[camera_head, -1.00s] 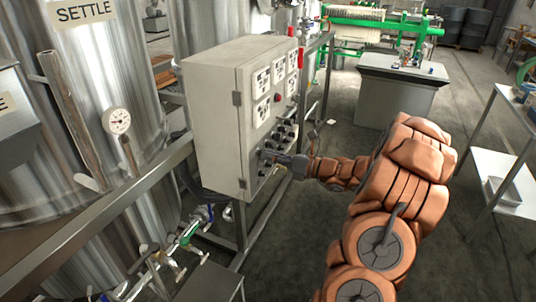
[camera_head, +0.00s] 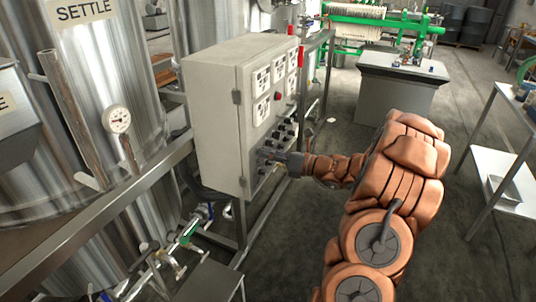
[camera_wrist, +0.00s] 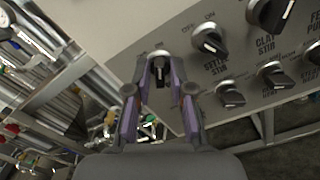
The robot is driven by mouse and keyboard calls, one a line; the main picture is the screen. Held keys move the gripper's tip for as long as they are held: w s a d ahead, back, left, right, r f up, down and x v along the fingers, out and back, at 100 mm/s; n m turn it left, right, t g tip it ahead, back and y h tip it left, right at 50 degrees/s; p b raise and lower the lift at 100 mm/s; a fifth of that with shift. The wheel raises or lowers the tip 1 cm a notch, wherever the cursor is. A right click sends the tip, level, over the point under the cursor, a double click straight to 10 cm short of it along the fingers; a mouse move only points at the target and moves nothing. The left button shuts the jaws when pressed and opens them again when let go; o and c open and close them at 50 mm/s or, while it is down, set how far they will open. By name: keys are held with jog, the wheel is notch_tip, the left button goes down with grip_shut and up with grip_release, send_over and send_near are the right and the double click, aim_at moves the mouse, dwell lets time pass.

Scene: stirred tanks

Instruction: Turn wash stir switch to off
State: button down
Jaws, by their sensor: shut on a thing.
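The control panel (camera_head: 220,125) is a grey box with gauges above and rows of black rotary switches below. My gripper (camera_head: 272,156) is at the lower part of its front face. In the wrist view my gripper (camera_wrist: 160,66) is shut on a black rotary switch (camera_wrist: 160,73) at the panel's lower left corner, one finger on each side. The lettering around this switch is mostly hidden or too small to read, so I cannot confirm it is the wash stir switch. The settle stir switch (camera_wrist: 209,43) is up and to the right of it.
A metal frame rail (camera_head: 130,190) runs left of the panel, before the steel settle tank (camera_head: 85,100). A shelf table (camera_head: 505,170) stands at right. The floor between is clear.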

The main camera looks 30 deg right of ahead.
jog(key=shift+n+b, duration=0.3)
jog(key=n+b, duration=1)
jog(key=n, duration=0.1)
jog(key=shift+n, duration=0.3)
dwell(0.5)
jog(key=c, duration=1.2)
grip_release()
jog(key=shift+c, duration=0.2)
